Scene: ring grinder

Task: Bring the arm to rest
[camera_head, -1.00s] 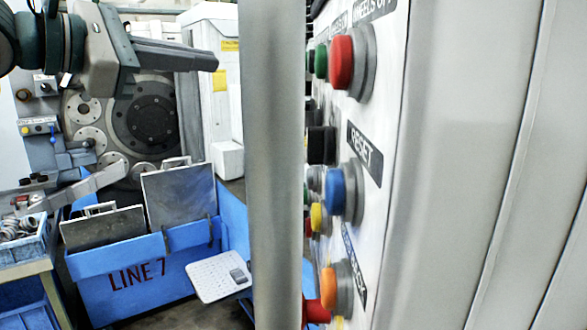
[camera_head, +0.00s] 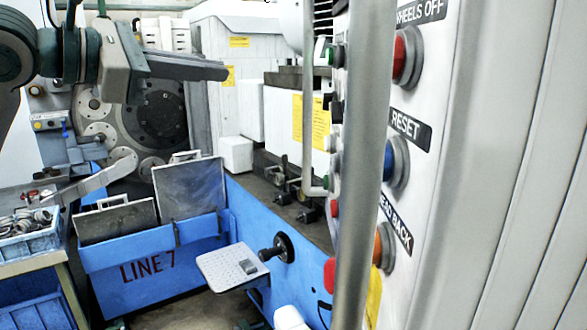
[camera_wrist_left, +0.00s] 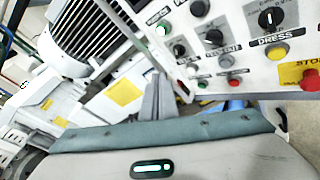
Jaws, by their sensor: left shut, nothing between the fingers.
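My left gripper (camera_head: 222,71) reaches in from the upper left in the head view, its dark fingers closed together and pointing right. Nothing is between them, and they are in open air, apart from the control panel. In the left wrist view the closed fingers (camera_wrist_left: 158,97) show beyond the teal-edged gripper body, with the button panel behind them in the picture. My right gripper is not in view.
A grey vertical post (camera_head: 362,170) stands close in front of the panel with its RESET label (camera_head: 410,131). The blue LINE 7 bin (camera_head: 155,268) holds grey plates. A parts crate (camera_head: 28,240) is left.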

